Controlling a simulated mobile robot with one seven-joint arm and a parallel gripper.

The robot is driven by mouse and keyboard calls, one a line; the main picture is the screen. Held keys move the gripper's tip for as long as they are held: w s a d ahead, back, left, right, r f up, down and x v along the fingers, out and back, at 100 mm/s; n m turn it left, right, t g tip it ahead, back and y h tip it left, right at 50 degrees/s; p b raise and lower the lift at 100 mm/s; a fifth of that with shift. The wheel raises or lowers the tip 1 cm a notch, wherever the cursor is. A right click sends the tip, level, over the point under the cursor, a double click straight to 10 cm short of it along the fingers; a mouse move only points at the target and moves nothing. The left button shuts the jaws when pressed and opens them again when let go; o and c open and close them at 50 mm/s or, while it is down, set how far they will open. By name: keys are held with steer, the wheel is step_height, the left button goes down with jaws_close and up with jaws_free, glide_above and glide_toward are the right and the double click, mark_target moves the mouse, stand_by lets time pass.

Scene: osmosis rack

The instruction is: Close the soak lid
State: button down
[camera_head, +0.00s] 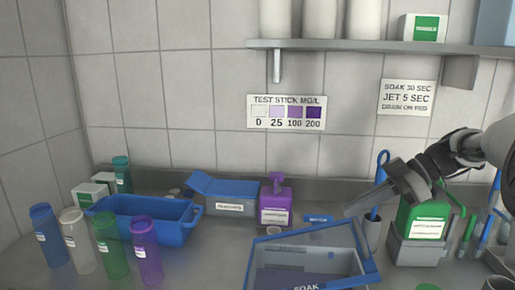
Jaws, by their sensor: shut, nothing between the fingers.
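The soak box (262,262), grey with a blue rim and the word SOAK on its front, stands at the bottom of the head view, partly cut off by the frame edge. Its grey interior shows from above, so it looks open. A raised blue-edged part (366,248) on its right side may be the lid; I cannot tell its exact angle. My gripper (348,208) reaches in from the right, shut and empty, with its tips near the box's back right corner. I cannot tell whether it touches the blue edge.
A blue tub (150,222) and several coloured bottles stand left. A grey-blue box (228,196) and purple container (275,203) stand behind. A green container (420,222) and a cup (371,233) holding a blue tool stand right. A shelf (350,45) runs above.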

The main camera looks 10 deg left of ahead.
steer(key=a+r+h+p, duration=0.2)
steer(key=a+r+p, duration=0.25)
steer(key=a, duration=0.35)
steer(key=a+r+h+p, duration=0.25)
steer(key=a+p, duration=0.25)
steer(key=a, duration=0.3)
steer(key=a+r+h+p, duration=0.2)
steer(key=a+r+p, duration=0.3)
steer(key=a, duration=0.3)
steer(key=h+b, duration=0.3)
steer(key=h, duration=0.3)
glide_toward(359, 228)
steer(key=f, duration=0.2)
steer(key=f+b, duration=0.1)
steer(key=f, duration=0.2)
steer(key=shift+d+f, duration=0.35)
steer(key=shift+d, duration=0.05)
steer(key=shift+w+d+f+b, duration=0.1)
steer(key=shift+f+b, duration=0.2)
steer(key=shift+f, duration=0.15)
